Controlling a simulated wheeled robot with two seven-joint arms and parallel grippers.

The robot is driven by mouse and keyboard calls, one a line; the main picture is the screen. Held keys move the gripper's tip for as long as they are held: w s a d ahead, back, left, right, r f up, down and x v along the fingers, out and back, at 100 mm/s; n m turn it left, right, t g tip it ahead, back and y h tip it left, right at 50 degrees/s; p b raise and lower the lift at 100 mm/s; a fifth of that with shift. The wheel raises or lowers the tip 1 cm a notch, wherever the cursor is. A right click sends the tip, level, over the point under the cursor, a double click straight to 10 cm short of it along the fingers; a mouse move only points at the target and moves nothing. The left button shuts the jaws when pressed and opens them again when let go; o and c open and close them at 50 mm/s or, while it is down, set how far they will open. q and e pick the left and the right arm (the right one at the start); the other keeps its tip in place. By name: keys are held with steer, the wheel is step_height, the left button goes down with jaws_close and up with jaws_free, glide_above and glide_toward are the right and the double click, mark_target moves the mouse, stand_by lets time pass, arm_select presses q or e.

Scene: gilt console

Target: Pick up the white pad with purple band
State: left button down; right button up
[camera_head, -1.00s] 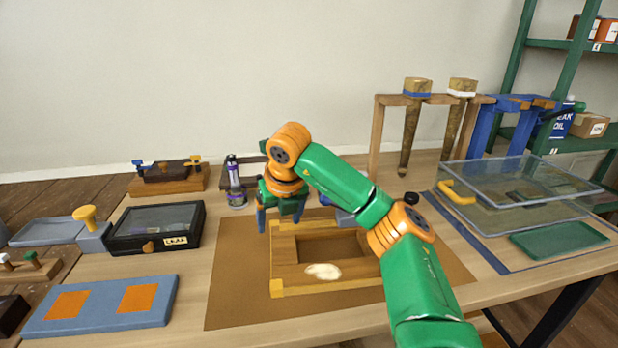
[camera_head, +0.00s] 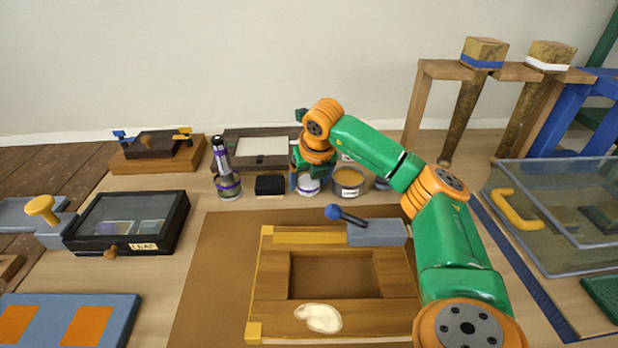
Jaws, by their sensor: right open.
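The white pad with a purple band (camera_head: 308,187) stands at the back of the bench, directly below my right gripper. Its top is hidden by the gripper. My right gripper (camera_head: 307,177) points down with its jaws open, and its fingers are at or just above the pad's top. I cannot tell whether they touch it. My left gripper is not in view.
A purple-banded jar (camera_head: 229,187) with a brush-like item and a black block (camera_head: 269,186) stand left of the pad. A labelled tin (camera_head: 349,182) is close on its right. A wooden frame (camera_head: 275,316) with a blue-knobbed lever (camera_head: 375,232) lies in front.

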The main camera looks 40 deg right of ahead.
steer(key=shift+w+d+f, duration=0.1)
steer(key=shift+w+f, duration=0.05)
steer(key=shift+f, duration=0.1)
steer(key=shift+r, duration=0.15)
steer(key=c, duration=1.1)
step_height(320, 180, up, 3)
steer(key=shift+f, duration=0.1)
steer(key=s+a+r+p, duration=0.3)
steer(key=s+a+r, duration=0.6)
steer(key=s+r, duration=0.1)
steer(key=shift+s+a, duration=0.15)
steer(key=shift+a, duration=0.2)
